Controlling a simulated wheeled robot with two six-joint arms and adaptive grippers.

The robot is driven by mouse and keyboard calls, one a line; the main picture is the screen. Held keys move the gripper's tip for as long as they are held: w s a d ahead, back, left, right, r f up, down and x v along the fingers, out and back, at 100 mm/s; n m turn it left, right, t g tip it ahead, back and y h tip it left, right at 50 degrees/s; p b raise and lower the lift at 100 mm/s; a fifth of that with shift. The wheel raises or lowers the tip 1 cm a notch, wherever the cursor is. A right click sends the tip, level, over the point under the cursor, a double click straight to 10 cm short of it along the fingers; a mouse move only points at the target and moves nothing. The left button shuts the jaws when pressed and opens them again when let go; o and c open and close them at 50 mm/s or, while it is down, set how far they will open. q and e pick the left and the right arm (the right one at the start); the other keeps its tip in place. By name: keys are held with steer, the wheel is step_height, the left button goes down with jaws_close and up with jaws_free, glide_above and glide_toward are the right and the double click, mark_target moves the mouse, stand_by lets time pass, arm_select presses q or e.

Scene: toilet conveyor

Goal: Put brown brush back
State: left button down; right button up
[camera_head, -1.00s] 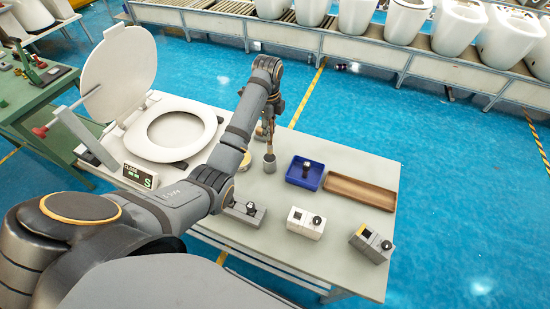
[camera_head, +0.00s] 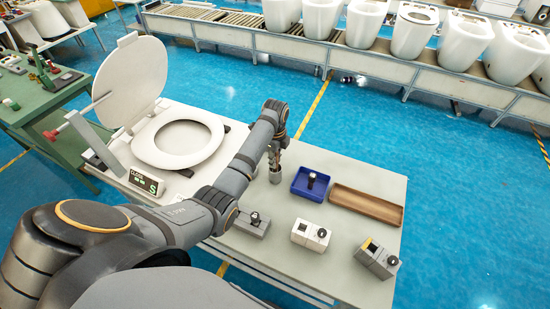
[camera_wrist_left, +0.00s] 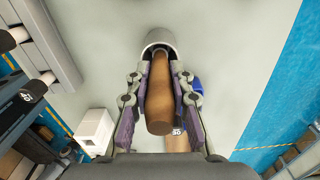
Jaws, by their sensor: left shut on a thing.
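My left gripper (camera_head: 276,158) is just above a small grey cup (camera_head: 276,177) on the grey table. In the left wrist view, the gripper (camera_wrist_left: 161,78) is shut on the brown brush (camera_wrist_left: 160,105), its brown handle between the two fingers. The far end of the brush reaches into the mouth of the grey cup (camera_wrist_left: 158,40); how deep it sits cannot be told. In the head view the brush is mostly hidden by the gripper. My right gripper is not in view.
A blue tray (camera_head: 299,190) with a dark-topped item and a brown wooden tray (camera_head: 366,206) lie right of the cup. Grey (camera_head: 251,224), white (camera_head: 311,235) and grey-yellow (camera_head: 376,258) devices stand in front. A toilet seat fixture (camera_head: 178,140) stands left.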

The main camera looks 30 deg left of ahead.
arm_select(q)
steer(key=c, duration=1.2)
jaws_free()
step_height(320, 180, up, 6)
steer(key=shift+w+f+b, duration=0.1)
steer(key=shift+b, duration=0.65)
step_height(320, 180, up, 6)
steer(key=p, duration=0.3)
steer(key=shift+d+f, duration=0.1)
steer(key=shift+r+p, duration=0.35)
steer(key=shift+p, duration=0.2)
steer(key=shift+f, duration=0.15)
